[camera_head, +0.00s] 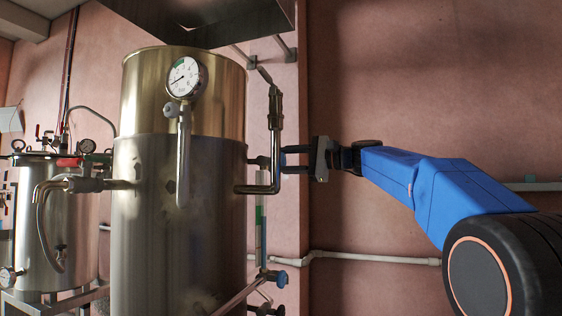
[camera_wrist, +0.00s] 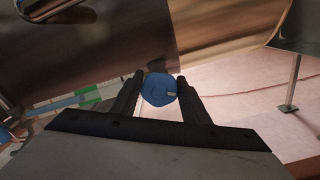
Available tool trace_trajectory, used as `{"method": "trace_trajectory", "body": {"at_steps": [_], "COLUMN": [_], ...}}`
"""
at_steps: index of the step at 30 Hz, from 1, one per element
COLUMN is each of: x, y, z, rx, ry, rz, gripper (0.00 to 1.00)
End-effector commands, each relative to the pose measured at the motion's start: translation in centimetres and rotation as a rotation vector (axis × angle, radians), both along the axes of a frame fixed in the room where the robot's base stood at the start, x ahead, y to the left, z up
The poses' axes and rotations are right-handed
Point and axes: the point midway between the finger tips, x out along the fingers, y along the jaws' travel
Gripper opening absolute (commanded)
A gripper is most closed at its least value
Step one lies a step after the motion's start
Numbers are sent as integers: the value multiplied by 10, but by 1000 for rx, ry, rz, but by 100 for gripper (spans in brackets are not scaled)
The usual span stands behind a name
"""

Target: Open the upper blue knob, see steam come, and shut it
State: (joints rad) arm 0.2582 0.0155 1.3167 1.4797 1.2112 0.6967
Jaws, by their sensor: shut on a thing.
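The upper blue knob (camera_wrist: 159,90) sits between the two black fingers of my gripper (camera_wrist: 160,77) in the wrist view, and the fingers are shut on it. In the head view my gripper (camera_head: 284,160) reaches in from the right to the side of the tall steel tank (camera_head: 150,215). There the knob is mostly hidden by the fingers and the bent pipe. A lower blue knob (camera_head: 281,279) is at the bottom of the sight glass (camera_head: 260,228). No steam is visible in either view.
A bent metal pipe (camera_head: 275,125) runs down the tank's right side, close to my fingers. A pressure gauge (camera_head: 184,78) is on the tank front. A smaller vessel (camera_head: 55,215) with a red-handled valve stands at left. A pale pipe (camera_head: 370,257) crosses the wall below my arm.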

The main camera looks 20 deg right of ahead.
Motion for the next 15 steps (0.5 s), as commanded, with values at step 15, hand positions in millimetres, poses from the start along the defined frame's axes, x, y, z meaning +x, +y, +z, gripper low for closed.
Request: {"method": "trace_trajectory", "body": {"at_steps": [15], "x": [-1], "y": [0], "z": [-3], "rx": [-256], "ry": [-349], "rz": [2], "gripper": [19]}}
